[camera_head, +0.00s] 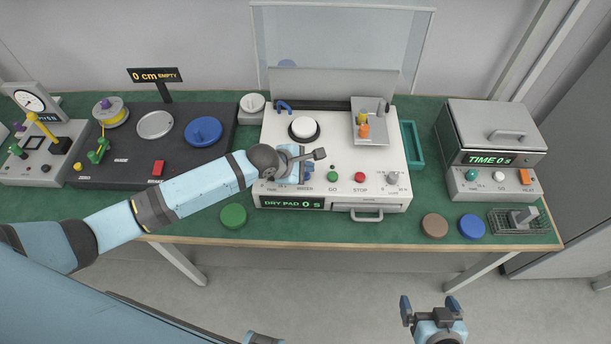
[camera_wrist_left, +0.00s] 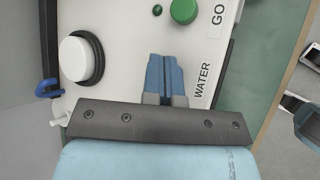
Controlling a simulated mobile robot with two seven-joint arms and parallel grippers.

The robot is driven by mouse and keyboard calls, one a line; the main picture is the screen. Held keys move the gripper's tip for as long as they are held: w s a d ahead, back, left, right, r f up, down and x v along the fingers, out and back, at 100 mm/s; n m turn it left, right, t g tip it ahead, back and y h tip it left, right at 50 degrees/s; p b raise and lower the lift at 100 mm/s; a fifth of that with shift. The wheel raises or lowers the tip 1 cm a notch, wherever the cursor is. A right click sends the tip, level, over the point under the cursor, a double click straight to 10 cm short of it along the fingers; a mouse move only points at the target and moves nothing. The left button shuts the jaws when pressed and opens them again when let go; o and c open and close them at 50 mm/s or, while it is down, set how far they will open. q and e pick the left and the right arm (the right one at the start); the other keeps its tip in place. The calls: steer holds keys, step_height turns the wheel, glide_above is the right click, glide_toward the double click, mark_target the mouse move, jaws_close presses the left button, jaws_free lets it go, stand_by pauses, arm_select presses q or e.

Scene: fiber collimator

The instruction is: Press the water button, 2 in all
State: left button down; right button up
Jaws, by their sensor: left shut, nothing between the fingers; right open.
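The white machine (camera_head: 385,140) stands on the bench, with a WATER label on its front panel that also shows in the left wrist view (camera_wrist_left: 203,80). My left gripper (camera_head: 304,173) is over the panel just above that label. In the left wrist view the blue fingers (camera_wrist_left: 165,75) are shut together with nothing between them, beside the WATER label. The water button itself is hidden behind the gripper; contact cannot be told. The machine's display (camera_head: 293,204) reads DRY PAD 0 S. My right gripper (camera_head: 431,307) is open and empty, in front of the bench.
A green GO button (camera_head: 333,177) and a red STOP button (camera_head: 360,177) lie right of my left gripper. A raised clear lid (camera_head: 340,40) stands at the back. A heater unit (camera_head: 495,135) is at right.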

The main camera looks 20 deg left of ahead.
stand_by(0.7)
stand_by(0.6)
stand_by(0.6)
arm_select(q)
steer(key=shift+f, duration=0.2)
steer(key=shift+f+p, duration=0.15)
steer(key=shift+p, duration=0.15)
steer(key=shift+f, duration=0.1)
steer(key=shift+f, duration=0.55)
stand_by(0.5)
steer(key=shift+r, duration=0.15)
steer(key=shift+r+p, duration=0.8)
steer(key=shift+p, duration=0.4)
